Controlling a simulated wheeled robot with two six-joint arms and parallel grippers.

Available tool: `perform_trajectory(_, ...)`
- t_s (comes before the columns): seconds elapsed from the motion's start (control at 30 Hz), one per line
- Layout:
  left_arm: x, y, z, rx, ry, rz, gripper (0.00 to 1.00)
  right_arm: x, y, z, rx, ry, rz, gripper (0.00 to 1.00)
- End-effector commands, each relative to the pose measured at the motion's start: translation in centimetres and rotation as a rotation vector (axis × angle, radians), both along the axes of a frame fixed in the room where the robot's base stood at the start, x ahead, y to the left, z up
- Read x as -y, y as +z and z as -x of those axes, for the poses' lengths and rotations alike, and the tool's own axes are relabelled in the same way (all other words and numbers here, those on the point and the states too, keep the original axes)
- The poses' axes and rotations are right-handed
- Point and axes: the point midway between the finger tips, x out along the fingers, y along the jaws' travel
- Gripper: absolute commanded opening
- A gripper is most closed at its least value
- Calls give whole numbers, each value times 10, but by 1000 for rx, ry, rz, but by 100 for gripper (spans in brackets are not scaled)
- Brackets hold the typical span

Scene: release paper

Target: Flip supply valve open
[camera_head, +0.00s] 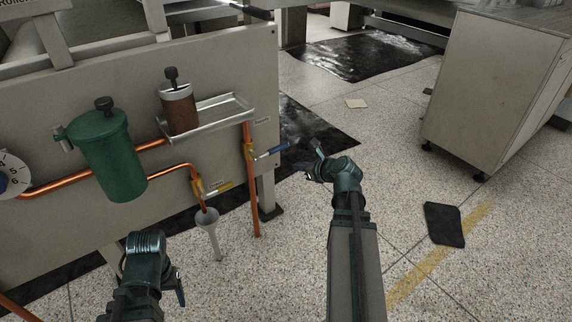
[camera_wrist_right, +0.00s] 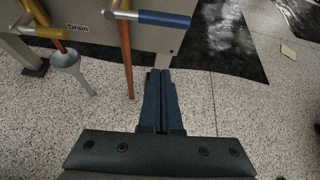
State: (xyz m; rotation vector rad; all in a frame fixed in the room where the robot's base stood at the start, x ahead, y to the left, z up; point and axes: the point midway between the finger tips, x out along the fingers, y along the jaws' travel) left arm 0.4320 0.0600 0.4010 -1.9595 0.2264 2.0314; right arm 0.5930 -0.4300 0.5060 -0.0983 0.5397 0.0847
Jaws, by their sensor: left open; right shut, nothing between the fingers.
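A valve with a blue lever handle (camera_head: 272,150) sits on the right vertical copper pipe (camera_head: 252,200) of the grey machine panel. The lever points right, across the pipe; it also shows in the right wrist view (camera_wrist_right: 165,19). A second valve with a yellow handle (camera_head: 219,187) sits on the lower copper pipe, near a "Drain" label (camera_wrist_right: 77,28). My right gripper (camera_head: 313,160) is shut and empty, just right of the blue lever and apart from it. In the right wrist view, its closed fingers (camera_wrist_right: 159,85) lie below the lever. My left gripper (camera_head: 178,286) is open, low at the left, away from both valves.
A green canister (camera_head: 113,155), a brown reservoir (camera_head: 180,108) and a metal tray (camera_head: 222,112) are mounted on the panel. A grey funnel (camera_head: 208,222) stands below the yellow valve. A cabinet (camera_head: 490,90) stands at the right. Speckled floor lies open around my right arm.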

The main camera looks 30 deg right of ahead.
Motion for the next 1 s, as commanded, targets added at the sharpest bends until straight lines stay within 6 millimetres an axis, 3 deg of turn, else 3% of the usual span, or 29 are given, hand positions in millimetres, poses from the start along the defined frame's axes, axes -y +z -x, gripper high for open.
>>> perform_trajectory(0.57, 0, -9, 0, 0, 0, 0, 71, 7, -7, -5, 9, -27, -24, 0)
perform_trajectory(1.0, 0, -51, -1, 3, 0, 1, 71, 4, -49, -72, 9, -26, -22, 0)
